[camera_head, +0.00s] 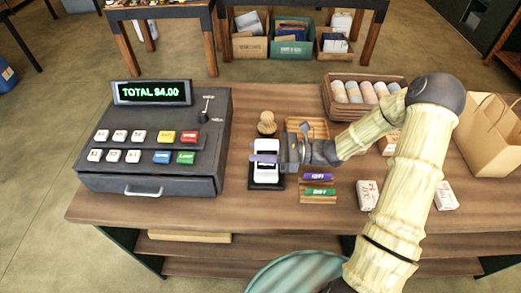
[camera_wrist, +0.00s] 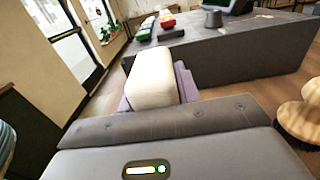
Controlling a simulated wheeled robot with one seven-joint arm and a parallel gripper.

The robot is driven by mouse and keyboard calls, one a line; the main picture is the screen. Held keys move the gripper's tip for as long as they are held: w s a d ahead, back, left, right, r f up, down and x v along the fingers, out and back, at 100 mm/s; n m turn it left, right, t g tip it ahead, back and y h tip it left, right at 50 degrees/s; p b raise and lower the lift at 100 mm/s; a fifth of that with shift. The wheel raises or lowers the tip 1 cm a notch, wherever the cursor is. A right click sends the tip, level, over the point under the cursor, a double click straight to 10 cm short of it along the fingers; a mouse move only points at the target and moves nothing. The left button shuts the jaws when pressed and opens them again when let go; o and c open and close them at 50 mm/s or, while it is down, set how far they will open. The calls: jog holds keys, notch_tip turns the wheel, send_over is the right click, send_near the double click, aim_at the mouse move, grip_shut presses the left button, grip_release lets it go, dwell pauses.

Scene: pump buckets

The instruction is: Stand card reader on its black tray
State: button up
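The white card reader (camera_head: 266,173) is upright or nearly so over the black tray (camera_head: 254,185), beside the cash register. My gripper (camera_head: 264,158) comes in from the right, with a light purple finger across the reader's middle. In the wrist view, the reader's pale body (camera_wrist: 152,80) sits between the two purple fingers (camera_wrist: 187,82), which look closed on its sides. The reader and fingers hide much of the tray. I cannot tell whether the reader's base touches it.
The cash register (camera_head: 150,140) stands close on the left. A wooden-knobbed brush or stamp (camera_head: 267,122) is just behind the reader. A rack with purple and green bars (camera_head: 318,185), small white boxes (camera_head: 445,196), a crate of rolls (camera_head: 333,104) and a paper bag (camera_head: 490,135) are to the right.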

jog(key=o, duration=0.3)
jog(key=shift+o, duration=0.2)
jog(key=shift+r, duration=0.1)
jog(key=d+b, duration=0.2)
jog(key=d, duration=1)
jog(key=shift+s, duration=0.2)
